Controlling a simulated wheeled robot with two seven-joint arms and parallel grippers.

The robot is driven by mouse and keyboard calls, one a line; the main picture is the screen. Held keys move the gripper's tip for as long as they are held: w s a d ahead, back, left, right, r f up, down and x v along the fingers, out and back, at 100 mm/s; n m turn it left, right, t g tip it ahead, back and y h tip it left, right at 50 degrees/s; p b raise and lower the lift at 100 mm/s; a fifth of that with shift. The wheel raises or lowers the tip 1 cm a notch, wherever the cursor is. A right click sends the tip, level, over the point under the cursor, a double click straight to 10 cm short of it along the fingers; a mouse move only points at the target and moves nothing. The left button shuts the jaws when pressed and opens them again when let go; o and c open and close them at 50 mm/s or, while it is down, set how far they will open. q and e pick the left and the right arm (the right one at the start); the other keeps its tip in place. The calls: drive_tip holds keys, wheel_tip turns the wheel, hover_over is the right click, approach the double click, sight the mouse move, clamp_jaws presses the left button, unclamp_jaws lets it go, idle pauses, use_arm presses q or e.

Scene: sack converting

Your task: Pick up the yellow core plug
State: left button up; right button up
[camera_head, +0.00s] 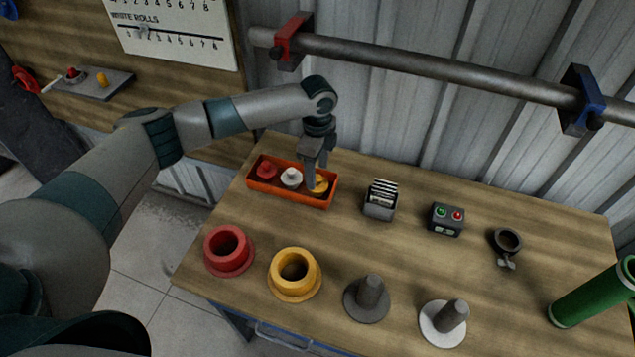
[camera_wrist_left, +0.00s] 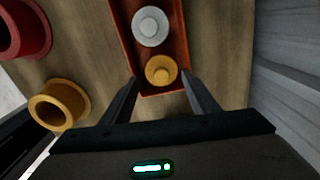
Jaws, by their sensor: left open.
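The yellow core plug (camera_head: 321,184) sits in the right end of an orange-red tray (camera_head: 290,199), beside a white plug (camera_head: 291,177) and a red plug (camera_head: 266,171). My left gripper (camera_head: 313,184) is over that end of the tray, pointing down and partly covering the yellow plug. In the left wrist view the yellow plug (camera_wrist_left: 161,70) lies just ahead of and between the two open fingertips (camera_wrist_left: 160,82); the gripper holds nothing. Whether the fingers touch the plug I cannot tell. My right gripper is not in view.
A red flanged ring (camera_head: 229,250) and a yellow one (camera_head: 295,273) stand at the front left. A card box (camera_head: 380,200), a button box (camera_head: 447,219) and a dark cup (camera_head: 507,241) stand right of the tray. A pipe rail (camera_head: 430,65) runs above the back edge.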

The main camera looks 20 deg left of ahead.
sight(317, 177)
use_arm(q)
drive_tip(key=shift+f, duration=0.35)
drive_tip(key=shift+f+p, duration=0.7)
drive_tip(key=shift+p, duration=0.05)
wheel_tip(317, 177, down, 2)
drive_tip(key=shift+w+a+f+p, duration=0.1)
drive_tip(key=shift+f+p, duration=0.05)
drive_tip(key=shift+p, duration=0.35)
drive_tip(key=shift+f, duration=0.7)
drive_tip(key=shift+c, duration=0.6)
drive_tip(key=c, duration=0.6)
